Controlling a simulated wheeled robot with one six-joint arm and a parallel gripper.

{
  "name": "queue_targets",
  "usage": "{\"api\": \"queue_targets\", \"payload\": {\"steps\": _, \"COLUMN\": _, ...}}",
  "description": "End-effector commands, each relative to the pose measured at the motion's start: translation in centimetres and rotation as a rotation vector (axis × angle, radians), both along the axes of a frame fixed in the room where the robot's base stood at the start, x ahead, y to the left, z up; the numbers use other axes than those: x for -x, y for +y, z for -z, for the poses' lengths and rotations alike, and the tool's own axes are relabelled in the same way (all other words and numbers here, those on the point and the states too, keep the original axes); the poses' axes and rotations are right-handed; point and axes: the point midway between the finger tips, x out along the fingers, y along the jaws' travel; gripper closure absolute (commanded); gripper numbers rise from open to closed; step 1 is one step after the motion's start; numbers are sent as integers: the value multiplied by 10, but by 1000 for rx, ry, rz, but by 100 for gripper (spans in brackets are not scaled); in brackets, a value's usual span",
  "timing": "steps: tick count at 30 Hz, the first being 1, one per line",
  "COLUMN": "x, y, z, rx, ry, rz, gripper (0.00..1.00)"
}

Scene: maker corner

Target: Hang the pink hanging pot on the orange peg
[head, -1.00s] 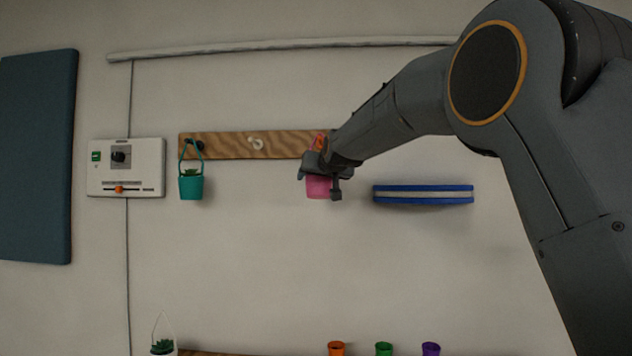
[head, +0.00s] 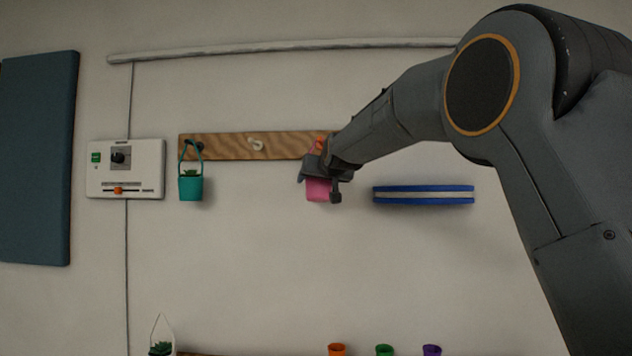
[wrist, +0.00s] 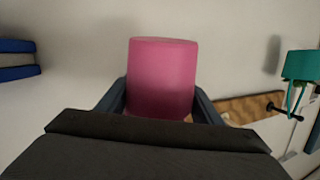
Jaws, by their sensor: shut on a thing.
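The pink hanging pot (head: 318,190) is in my gripper (head: 321,180), just under the right end of the wooden peg board (head: 228,146). The wrist view also shows the pink pot (wrist: 161,75), with a dark finger of my gripper (wrist: 160,108) on each side of it. The orange peg (head: 320,143) shows only in part above the gripper at the board's right end. My gripper and arm hide much of the peg and the pot's handle. I cannot tell whether the handle is around the peg.
A teal pot (head: 190,187) hangs from the dark peg at the board's left end. A white peg (head: 256,145) in the middle is bare. A blue shelf (head: 423,195) is to the right. A white control panel (head: 125,168) is at left. Small cups (head: 384,350) stand below.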

Motion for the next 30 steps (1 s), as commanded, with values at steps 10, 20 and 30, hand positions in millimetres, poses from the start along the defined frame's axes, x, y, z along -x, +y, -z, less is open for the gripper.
{"api": "queue_targets", "payload": {"steps": 10, "x": 0, "y": 0, "z": 3, "rx": 1, "ry": 5, "rz": 0, "gripper": 18}}
{"api": "queue_targets", "payload": {"steps": 20, "x": 17, "y": -6, "z": 0, "rx": 0, "ry": 3, "rz": 1, "gripper": 18}}
{"api": "queue_targets", "payload": {"steps": 30, "x": 60, "y": -19, "z": -9, "rx": 1, "ry": 4, "rz": 0, "gripper": 18}}
